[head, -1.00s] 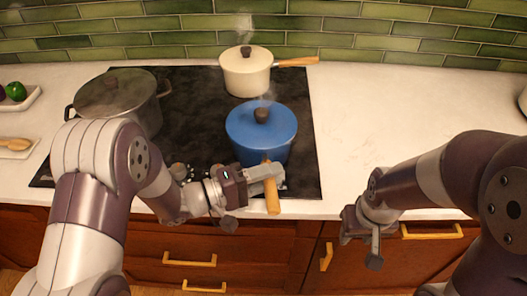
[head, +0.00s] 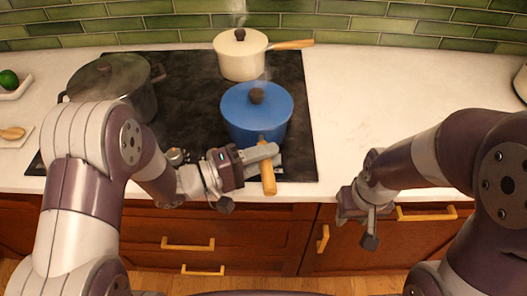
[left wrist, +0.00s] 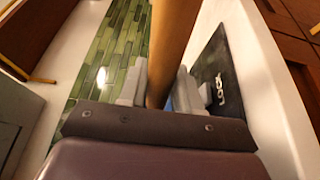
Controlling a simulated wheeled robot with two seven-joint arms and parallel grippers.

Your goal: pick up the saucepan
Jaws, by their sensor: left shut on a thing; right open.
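A blue saucepan (head: 257,112) with a dark lid knob and a wooden handle (head: 267,178) is at the front right of the black hob. Its handle points toward me. My left gripper (head: 262,155) is shut on this handle. In the left wrist view the wooden handle (left wrist: 172,45) runs between the two grey fingers, and most of the pan is hidden. I cannot tell whether the pan is clear of the hob. My right gripper (head: 363,222) is open and empty, in front of the counter's front edge.
A cream pan (head: 240,57) with a wooden handle stands at the back of the hob (head: 190,85), close behind the blue one. A dark lidded pot (head: 105,85) stands at the left. The counter (head: 390,85) right of the hob is clear. Steam rises.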

